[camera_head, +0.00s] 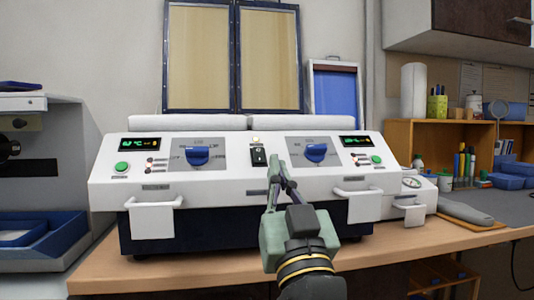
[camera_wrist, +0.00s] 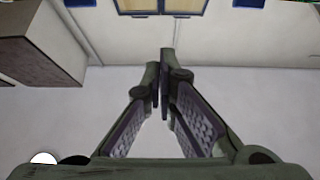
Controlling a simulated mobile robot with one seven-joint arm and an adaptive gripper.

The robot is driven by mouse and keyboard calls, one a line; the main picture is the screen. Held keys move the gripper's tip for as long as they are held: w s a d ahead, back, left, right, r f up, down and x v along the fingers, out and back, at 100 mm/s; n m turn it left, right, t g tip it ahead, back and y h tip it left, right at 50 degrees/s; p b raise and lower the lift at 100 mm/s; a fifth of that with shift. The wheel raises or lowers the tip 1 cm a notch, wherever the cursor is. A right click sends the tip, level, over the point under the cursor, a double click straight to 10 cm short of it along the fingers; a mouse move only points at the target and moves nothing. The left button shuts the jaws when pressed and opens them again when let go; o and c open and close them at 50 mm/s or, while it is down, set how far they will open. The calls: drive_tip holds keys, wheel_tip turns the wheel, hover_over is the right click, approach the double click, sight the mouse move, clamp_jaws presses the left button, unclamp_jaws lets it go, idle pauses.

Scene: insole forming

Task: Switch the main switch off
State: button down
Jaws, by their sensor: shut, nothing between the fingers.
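The main switch (camera_head: 258,155) is a small black switch in the middle of the white front panel of the forming machine (camera_head: 225,180). A small lit lamp (camera_head: 256,139) sits just above it. My gripper (camera_head: 274,160) is shut and empty, with its fingertips pointing up just right of the switch in the head view. I cannot tell whether the tips touch the panel. In the wrist view my gripper (camera_wrist: 162,75) shows its fingertips together, and the switch is not seen there. The rocker's position is too small to read.
Blue knobs (camera_head: 198,155) (camera_head: 316,152), green buttons (camera_head: 122,166) and lit displays (camera_head: 139,144) flank the switch. White handles (camera_head: 153,205) (camera_head: 358,192) stick out below. The wooden table (camera_head: 430,240) has a grey tool (camera_head: 466,212) at right.

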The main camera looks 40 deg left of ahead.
sight(259, 155)
drive_tip(key=shift+w+a+r+p, duration=0.5)
drive_tip(key=shift+w+a, duration=0.7)
drive_tip(key=shift+a, duration=0.2)
drive_tip(key=shift+w+a+r+p, duration=0.4)
drive_tip(key=shift+w+a+r, duration=0.1)
drive_tip(key=shift+w+a, duration=0.85)
drive_tip(key=shift+w+a+r+p, duration=0.5)
drive_tip(key=shift+w+a, duration=0.55)
drive_tip(key=shift+a, duration=0.45)
drive_tip(key=shift+r, duration=0.1)
